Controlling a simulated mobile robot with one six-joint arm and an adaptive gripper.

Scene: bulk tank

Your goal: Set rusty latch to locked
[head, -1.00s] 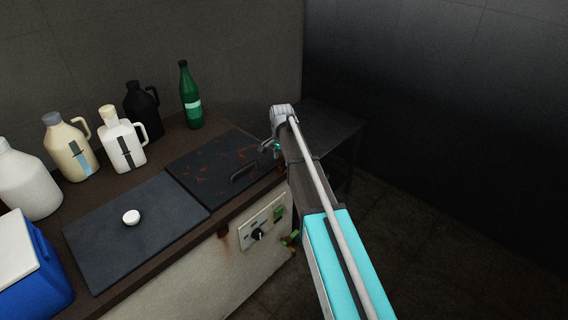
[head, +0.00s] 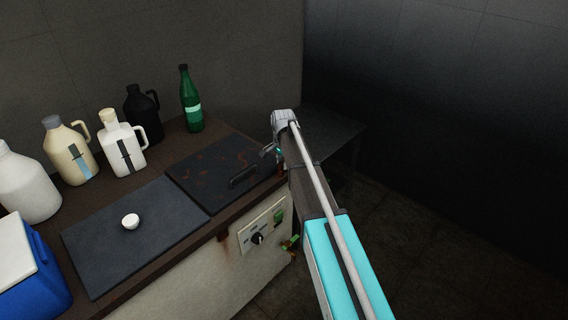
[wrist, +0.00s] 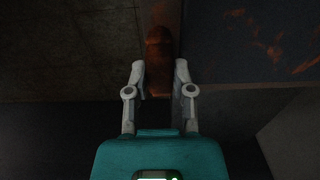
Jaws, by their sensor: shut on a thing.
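The rusty latch (wrist: 159,50) is an orange-brown piece at the top middle of the wrist view, beside the edge of the dark, rust-spotted lid (wrist: 255,40). My gripper (wrist: 160,72) has one finger on each side of its near end and is shut on it. In the head view my gripper (head: 271,151) is at the right end of the tank, by the rust-spotted lid (head: 205,160). My arm hides most of the latch there, so its setting cannot be told.
A plain dark lid (head: 160,225) with a white knob lies left of the rusty one. Several jugs and a green bottle (head: 191,105) stand behind. A control panel (head: 262,230) and green valve (head: 290,244) are on the front. Floor on the right is clear.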

